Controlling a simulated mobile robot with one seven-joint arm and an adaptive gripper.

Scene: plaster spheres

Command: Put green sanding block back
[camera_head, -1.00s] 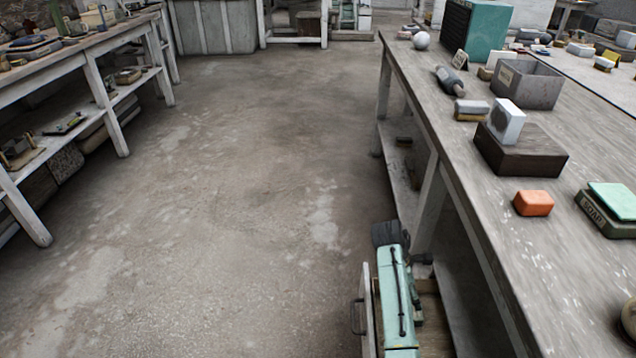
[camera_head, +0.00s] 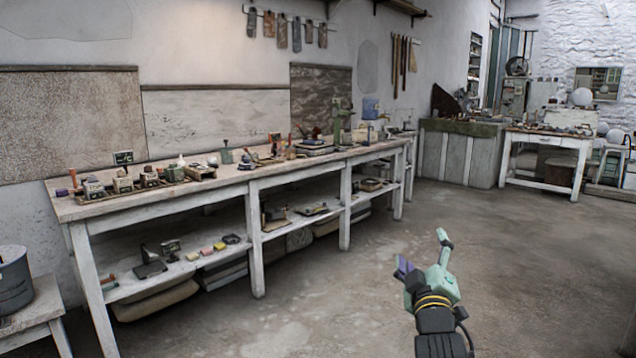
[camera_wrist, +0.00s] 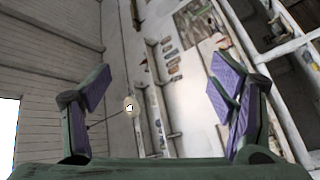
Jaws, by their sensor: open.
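My gripper (camera_head: 423,252) is raised over the open floor in the head view, right of the long workbench. The wrist view shows my gripper (camera_wrist: 160,88) with its two purple-padded fingers spread wide and nothing between them.
The long white workbench (camera_head: 240,184) stands along the left wall, with tools and holders on top. Its lower shelf (camera_head: 297,224) holds tools and bags. A bucket (camera_head: 14,283) stands at the left edge. The floor (camera_head: 340,305) right of the bench is clear.

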